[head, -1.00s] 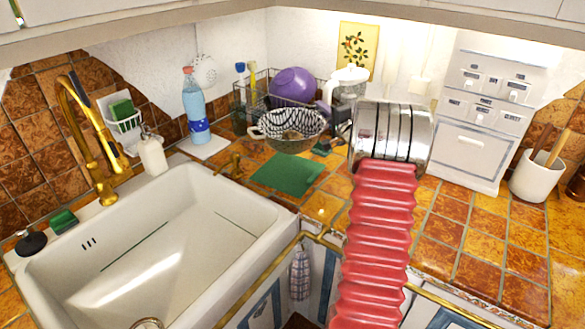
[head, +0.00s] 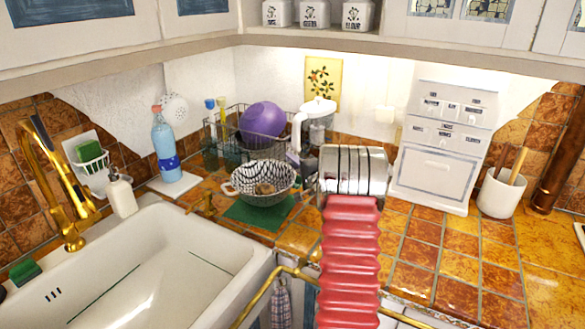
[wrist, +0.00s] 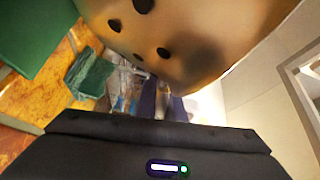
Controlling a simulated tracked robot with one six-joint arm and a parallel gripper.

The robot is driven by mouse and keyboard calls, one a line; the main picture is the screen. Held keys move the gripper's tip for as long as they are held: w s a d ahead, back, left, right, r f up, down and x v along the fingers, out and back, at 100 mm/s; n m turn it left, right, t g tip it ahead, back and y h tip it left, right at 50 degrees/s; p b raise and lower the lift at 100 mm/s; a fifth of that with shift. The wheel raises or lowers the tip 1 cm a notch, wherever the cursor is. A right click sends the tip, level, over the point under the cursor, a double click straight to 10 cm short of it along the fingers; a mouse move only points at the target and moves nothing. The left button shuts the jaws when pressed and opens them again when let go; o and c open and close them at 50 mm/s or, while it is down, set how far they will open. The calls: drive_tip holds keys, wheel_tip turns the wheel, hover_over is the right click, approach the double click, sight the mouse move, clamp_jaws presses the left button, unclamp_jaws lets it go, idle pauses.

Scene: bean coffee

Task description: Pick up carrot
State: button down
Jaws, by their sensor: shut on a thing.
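In the wrist view, my gripper (wrist: 163,103) is shut at a large, rounded tan thing (wrist: 195,30) with dark round spots or holes. This thing fills the top of that view, and I cannot tell what it is. In the head view, the jaws are hidden behind the metal end of my arm. No carrot can be made out in either view. A black-and-white patterned colander (head: 262,180) with a brown lump inside stands left of my arm's end, at the green cloth (head: 250,214).
A dish rack (head: 215,140) with a purple bowl (head: 262,120) and a white jug (head: 315,115) stand behind. A white drawer unit (head: 440,150) and utensil pot (head: 500,193) stand right. The sink (head: 200,262) lies front left. Tiles (head: 455,250) at front right are clear.

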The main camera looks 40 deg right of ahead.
drive_tip(key=shift+f, duration=1.3)
drive_tip(key=c, duration=1.9)
unclamp_jaws()
drive_tip(key=shift+o, duration=0.2)
drive_tip(key=shift+s, duration=0.15)
drive_tip(key=v, duration=1.1)
drive_tip(key=shift+s+a+f, duration=0.1)
drive_tip(key=shift+s, duration=0.3)
drive_tip(key=shift+c, duration=0.3)
